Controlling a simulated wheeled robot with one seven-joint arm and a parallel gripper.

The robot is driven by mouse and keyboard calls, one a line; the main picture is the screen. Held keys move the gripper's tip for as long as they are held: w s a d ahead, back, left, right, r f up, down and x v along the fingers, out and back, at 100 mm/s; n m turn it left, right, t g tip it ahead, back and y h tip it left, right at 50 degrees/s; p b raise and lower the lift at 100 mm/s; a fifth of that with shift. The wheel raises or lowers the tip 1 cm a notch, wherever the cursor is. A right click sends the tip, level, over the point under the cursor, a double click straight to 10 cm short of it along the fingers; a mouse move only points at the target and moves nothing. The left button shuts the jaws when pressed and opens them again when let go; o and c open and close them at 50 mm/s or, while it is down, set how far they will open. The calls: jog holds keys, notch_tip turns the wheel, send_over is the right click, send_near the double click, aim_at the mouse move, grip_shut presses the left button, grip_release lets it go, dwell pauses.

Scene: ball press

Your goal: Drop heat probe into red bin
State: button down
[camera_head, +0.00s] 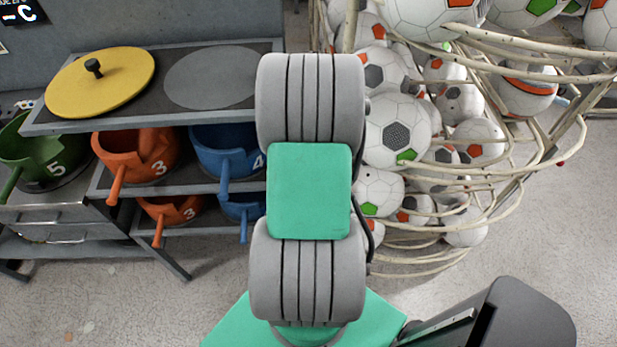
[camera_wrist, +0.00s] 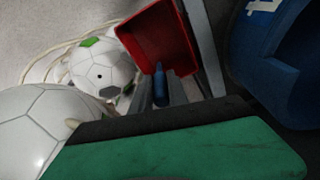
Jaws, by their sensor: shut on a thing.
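In the wrist view, a red bin (camera_wrist: 157,38) with an open top lies beyond my gripper, at upper centre. My gripper (camera_wrist: 160,98) shows only in part, behind the green and black part of my wrist. It is shut on a small dark blue piece, which seems to be the handle of the heat probe (camera_wrist: 160,84). The rest of the probe is hidden. The blue piece overlaps the bin's lower edge in the picture; I cannot tell its height above the bin. The head view shows neither bin, probe nor gripper; my arm fills its middle.
A wire cage (camera_head: 480,225) full of soccer balls (camera_head: 396,130) stands right of my arm. At left, a shelf (camera_head: 150,118) carries a yellow lid (camera_head: 100,82) above orange (camera_head: 135,155), blue (camera_head: 225,150) and green (camera_head: 40,155) pots. A blue pot (camera_wrist: 285,70) is close at right in the wrist view.

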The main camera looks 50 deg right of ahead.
notch_tip(320, 180, down, 7)
jog(key=b, duration=0.3)
jog(key=shift+b, duration=0.4)
jog(key=c, duration=1.2)
grip_release()
notch_tip(320, 180, up, 8)
jog(key=a+b, duration=0.1)
jog(key=shift+s, duration=0.3)
jog(key=shift+f, duration=0.1)
